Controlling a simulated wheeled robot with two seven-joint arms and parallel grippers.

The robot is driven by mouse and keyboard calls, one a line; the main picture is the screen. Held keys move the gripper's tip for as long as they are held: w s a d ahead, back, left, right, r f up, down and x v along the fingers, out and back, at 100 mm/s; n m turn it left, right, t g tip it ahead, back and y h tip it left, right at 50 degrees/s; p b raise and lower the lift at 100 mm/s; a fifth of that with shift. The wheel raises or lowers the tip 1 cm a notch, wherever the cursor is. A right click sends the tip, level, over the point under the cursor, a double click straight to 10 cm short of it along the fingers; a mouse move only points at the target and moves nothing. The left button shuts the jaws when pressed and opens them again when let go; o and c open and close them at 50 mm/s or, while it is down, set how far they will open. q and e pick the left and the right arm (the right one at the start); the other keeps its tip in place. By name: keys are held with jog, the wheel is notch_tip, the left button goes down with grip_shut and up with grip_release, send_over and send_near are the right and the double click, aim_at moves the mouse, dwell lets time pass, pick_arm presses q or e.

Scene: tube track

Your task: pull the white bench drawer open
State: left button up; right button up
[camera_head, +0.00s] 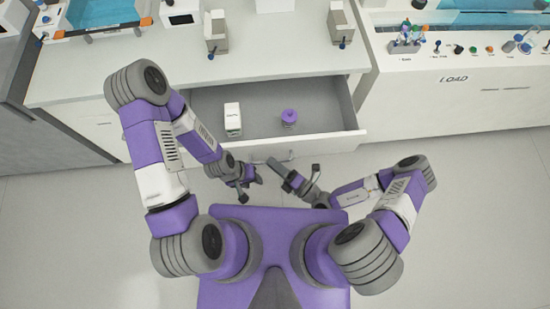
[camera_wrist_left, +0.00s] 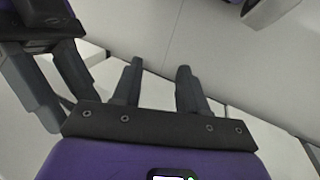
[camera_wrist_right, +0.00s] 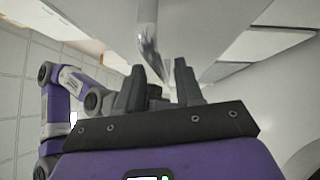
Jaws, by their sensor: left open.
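The white bench drawer (camera_head: 329,141) is pulled well out of the bench, its grey interior showing. Its metal handle (camera_head: 284,155) is on the front face, and in the right wrist view the shiny handle (camera_wrist_right: 148,35) reaches down toward the fingertips. My right gripper (camera_head: 294,172) is at the drawer front beside the handle. In its wrist view the fingers (camera_wrist_right: 160,75) stand apart, and I cannot tell whether they touch the handle. My left gripper (camera_head: 250,186) is open and empty, in front of the drawer; its spread fingers show in its wrist view (camera_wrist_left: 158,75).
A white box (camera_head: 232,119) and a purple-topped container (camera_head: 289,117) stand inside the drawer. Grey and white holders (camera_head: 216,34) (camera_head: 341,24) stand on the bench top (camera_head: 275,62). The LOAD bench (camera_head: 470,85) is at right. My base is close to the drawer front.

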jog(key=v, duration=0.7)
jog(key=shift+s+d+p, duration=0.15)
jog(key=shift+d+p, duration=0.1)
jog(key=shift+p, duration=0.05)
jog(key=shift+f, duration=0.1)
dwell(0.3)
